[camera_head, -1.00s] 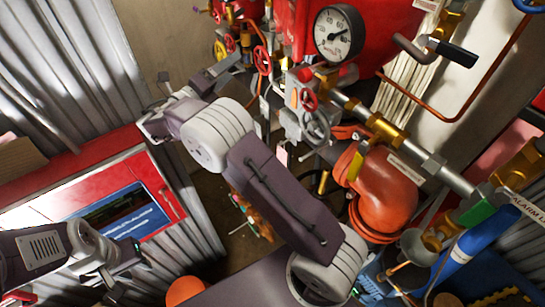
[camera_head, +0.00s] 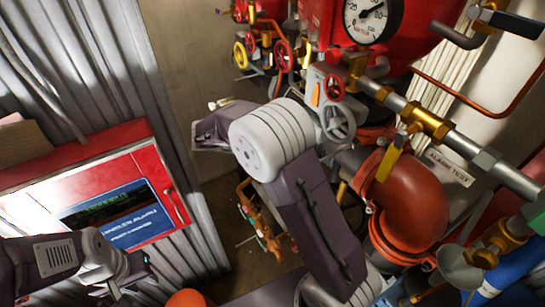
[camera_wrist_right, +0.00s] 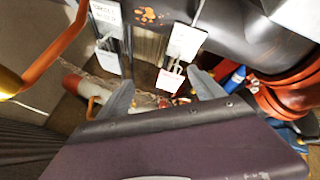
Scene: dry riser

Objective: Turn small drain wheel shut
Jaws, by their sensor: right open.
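Several handwheels show in the head view. A small red wheel (camera_head: 333,87) sits just above a grey spoked wheel (camera_head: 338,122) on the grey valve body. Another red wheel (camera_head: 284,56) and a yellow wheel (camera_head: 241,55) are farther left. I cannot tell which is the drain wheel.
A red pipe elbow (camera_head: 414,205) and a metal pipe (camera_head: 465,148) are close right of my right arm. A red cabinet (camera_head: 120,205) stands at left. White tags (camera_wrist_right: 187,42) hang near the right gripper, with an orange pipe (camera_wrist_right: 50,50) left of it.

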